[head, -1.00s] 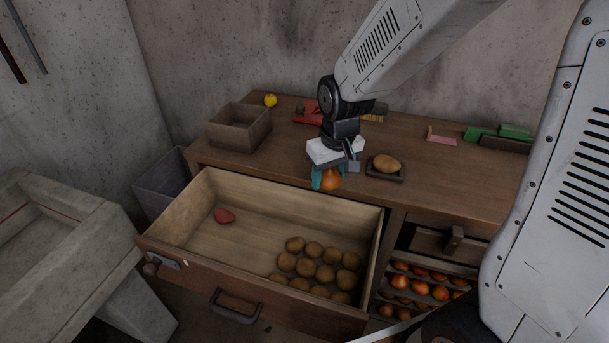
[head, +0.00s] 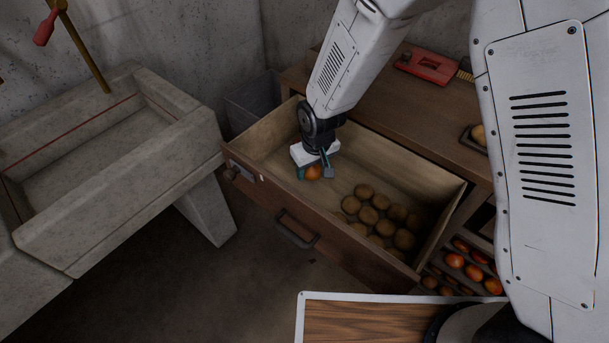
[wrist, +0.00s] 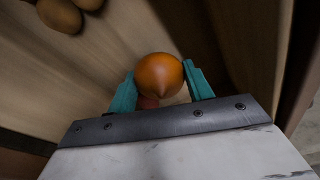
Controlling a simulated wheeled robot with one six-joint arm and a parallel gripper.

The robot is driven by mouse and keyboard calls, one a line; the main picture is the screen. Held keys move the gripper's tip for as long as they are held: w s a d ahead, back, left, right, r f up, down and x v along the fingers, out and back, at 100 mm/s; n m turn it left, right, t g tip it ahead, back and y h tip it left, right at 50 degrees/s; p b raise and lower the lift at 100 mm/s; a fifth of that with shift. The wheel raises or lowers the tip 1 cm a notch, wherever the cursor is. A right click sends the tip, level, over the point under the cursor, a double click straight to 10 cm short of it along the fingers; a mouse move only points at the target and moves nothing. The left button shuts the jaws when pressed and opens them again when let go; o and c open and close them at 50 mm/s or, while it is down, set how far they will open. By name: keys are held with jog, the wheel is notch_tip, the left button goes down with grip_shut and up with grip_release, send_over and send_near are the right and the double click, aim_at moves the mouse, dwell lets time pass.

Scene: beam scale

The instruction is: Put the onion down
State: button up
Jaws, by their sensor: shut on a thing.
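The orange-brown onion (head: 313,172) is held between the teal fingers of my gripper (head: 315,170). In the wrist view, the onion (wrist: 159,75) sits between the two fingertips (wrist: 160,82), one on each side. My gripper is inside the open drawer (head: 385,265), toward its left end. Whether the onion touches the drawer floor, I cannot tell. A small red thing (wrist: 148,103) shows just behind the onion in the wrist view; it is hidden in the head view.
Several brown potatoes (head: 369,215) lie in the right part of the drawer. Bare drawer floor lies between them and my gripper. Several onions (head: 455,260) sit in a rack at right. A concrete sink (head: 110,160) stands at left.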

send_over(308, 191)
jog(key=f, duration=0.5)
jog(key=shift+s+d, duration=0.1)
jog(key=shift+s, duration=0.1)
jog(key=shift+f, duration=2.3)
jog(key=shift+f, duration=0.1)
jog(key=o, duration=1)
jog(key=r, duration=0.4)
jog(key=s+r, duration=0.1)
jog(key=r, duration=0.3)
jog(key=d+r, duration=0.1)
jog(key=r, duration=0.3)
jog(key=shift+s, duration=0.25)
jog(key=shift+r, duration=0.1)
